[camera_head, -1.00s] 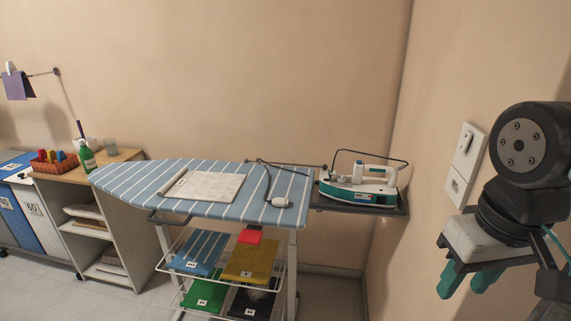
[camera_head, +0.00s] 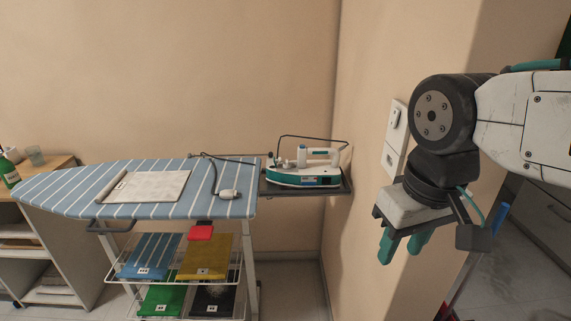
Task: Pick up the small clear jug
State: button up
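A small see-through greyish vessel (camera_head: 35,155), which looks like the clear jug, stands upright on the wooden shelf top at the far left. It is small in the picture, so I cannot make out a handle or spout. My gripper (camera_head: 402,243) is at the right, with its teal fingers pointing down. The fingers are apart with nothing between them. My gripper is far from the vessel, with the whole ironing board between them in the picture.
The blue striped ironing board (camera_head: 75,190) carries a folded white cloth (camera_head: 150,187). An iron (camera_head: 305,172) sits on a side rest. Folded laundry lies on the wire rack (camera_head: 240,278) below. A green bottle (camera_head: 10,170) stands left of the vessel. A wall corner is near my gripper.

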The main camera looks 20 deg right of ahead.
aim_at(34, 153)
jog(key=u, duration=2.05)
jog(key=i, duration=4.9)
jog(key=z, duration=2.65)
jog(key=i, duration=0.3)
jog(key=u, duration=0.1)
